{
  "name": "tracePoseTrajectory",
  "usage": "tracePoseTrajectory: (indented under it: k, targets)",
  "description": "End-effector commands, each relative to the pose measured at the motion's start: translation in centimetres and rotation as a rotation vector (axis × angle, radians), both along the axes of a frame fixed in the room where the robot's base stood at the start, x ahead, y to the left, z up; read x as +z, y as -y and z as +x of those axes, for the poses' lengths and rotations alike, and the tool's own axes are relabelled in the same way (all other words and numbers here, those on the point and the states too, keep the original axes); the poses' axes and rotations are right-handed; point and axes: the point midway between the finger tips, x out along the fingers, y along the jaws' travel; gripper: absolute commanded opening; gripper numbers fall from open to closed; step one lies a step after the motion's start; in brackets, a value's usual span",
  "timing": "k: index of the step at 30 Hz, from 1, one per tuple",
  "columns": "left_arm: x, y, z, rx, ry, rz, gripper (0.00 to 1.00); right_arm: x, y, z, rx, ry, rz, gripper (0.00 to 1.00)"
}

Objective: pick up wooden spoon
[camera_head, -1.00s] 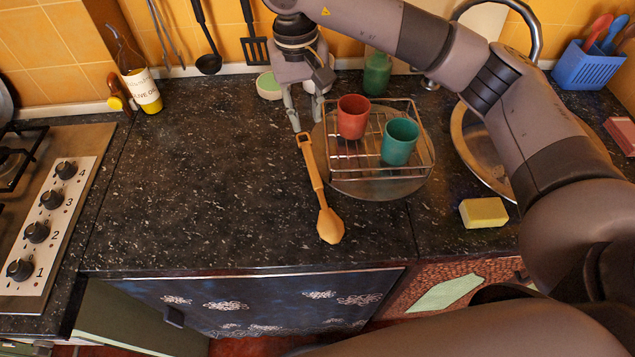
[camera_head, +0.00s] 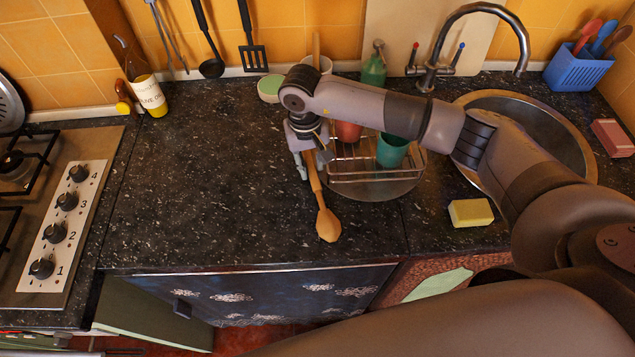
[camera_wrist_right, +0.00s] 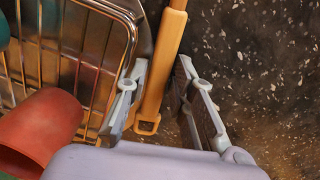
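The wooden spoon (camera_head: 328,224) lies on the dark speckled counter, its bowl toward the front edge and its handle running back under my right gripper (camera_head: 311,172). In the right wrist view, the spoon handle (camera_wrist_right: 164,62) passes between the two spread fingers of my right gripper (camera_wrist_right: 161,75). The handle is nearer the left finger, and I cannot tell whether they touch. A slotted loop shows at the handle's end. My right gripper is open and low over the handle. My left gripper is not in view.
A wire rack (camera_head: 372,178) with a red cup (camera_head: 348,131) and a teal cup (camera_head: 391,150) stands close right of the spoon. The sink (camera_head: 545,125), a yellow sponge (camera_head: 470,212) and a faucet (camera_head: 432,78) are farther right. The counter left of the spoon is clear.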

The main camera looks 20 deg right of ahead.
Motion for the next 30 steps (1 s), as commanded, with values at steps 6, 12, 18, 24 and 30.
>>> tracePoseTrajectory:
  k: [6,12,18,24,30]
  targets:
    - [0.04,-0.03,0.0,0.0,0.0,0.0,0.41,-0.35,0.07,0.02,0.0,0.001,-0.002,0.23]
    - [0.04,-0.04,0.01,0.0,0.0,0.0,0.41,-0.33,0.07,0.02,-0.001,0.001,-0.001,0.13]
    - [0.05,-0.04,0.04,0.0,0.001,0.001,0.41,-0.3,0.07,0.02,-0.001,0.001,-0.001,0.0]
    - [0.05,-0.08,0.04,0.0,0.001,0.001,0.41,-0.27,0.06,0.03,-0.001,0.001,-0.001,0.0]
    - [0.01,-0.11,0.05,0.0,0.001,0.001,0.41,-0.2,0.06,0.04,-0.001,0.001,-0.001,0.0]
